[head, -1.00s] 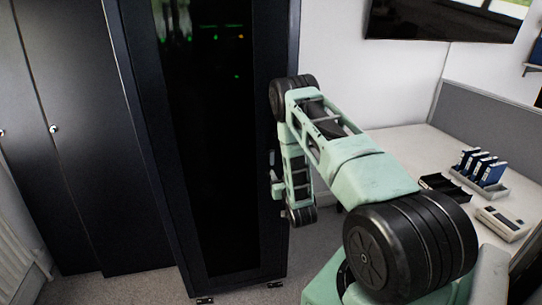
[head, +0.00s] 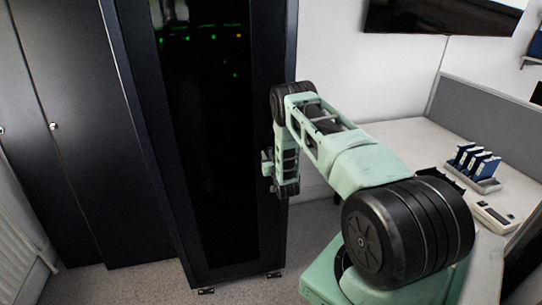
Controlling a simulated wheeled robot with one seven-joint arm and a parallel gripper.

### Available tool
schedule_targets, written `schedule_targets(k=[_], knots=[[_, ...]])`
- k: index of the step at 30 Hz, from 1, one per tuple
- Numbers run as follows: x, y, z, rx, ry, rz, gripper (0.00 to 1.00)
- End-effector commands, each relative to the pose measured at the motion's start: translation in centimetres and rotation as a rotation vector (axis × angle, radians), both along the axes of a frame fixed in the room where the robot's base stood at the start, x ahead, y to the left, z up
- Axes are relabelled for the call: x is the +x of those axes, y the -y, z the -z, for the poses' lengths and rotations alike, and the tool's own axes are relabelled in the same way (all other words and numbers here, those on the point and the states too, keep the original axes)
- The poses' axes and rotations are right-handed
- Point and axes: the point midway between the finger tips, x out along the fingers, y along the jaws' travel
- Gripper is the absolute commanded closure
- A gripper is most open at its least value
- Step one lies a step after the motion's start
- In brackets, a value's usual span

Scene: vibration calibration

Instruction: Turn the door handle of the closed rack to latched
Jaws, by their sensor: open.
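The closed rack (head: 215,170) is a tall black cabinet with a dark glass door, left of centre in the head view, with small green and orange lights behind the glass near its top. My gripper (head: 266,168) is open at the end of my pale green arm, in front of the right edge of the rack door. Its fingers look small here and are partly hidden by my own arm. The door handle cannot be made out; it may be behind my gripper or wrist. I cannot tell whether the fingers touch the door.
Dark cabinets (head: 75,150) stand left of the rack, with a radiator (head: 22,240) at the lower left. A white desk (head: 400,135) on the right holds blue binders (head: 474,162) in a rack and a grey device (head: 493,215). A screen (head: 445,15) hangs above.

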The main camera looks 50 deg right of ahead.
Motion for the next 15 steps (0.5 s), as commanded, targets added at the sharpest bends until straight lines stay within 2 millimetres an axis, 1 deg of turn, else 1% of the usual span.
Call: schedule_targets(k=[1,2,3,5,6,15], knots=[[-0.01,-0.01,0.01,0.000,0.000,0.000,0.58],[-0.02,-0.01,0.01,0.000,0.000,0.000,0.61],[-0.02,0.00,0.01,0.000,0.000,0.000,0.72],[-0.02,-0.01,0.00,0.000,0.000,0.000,0.89],[-0.02,-0.01,0.00,0.000,0.000,0.000,1.00],[-0.02,-0.03,0.11,-0.015,-0.009,-0.001,1.00]])
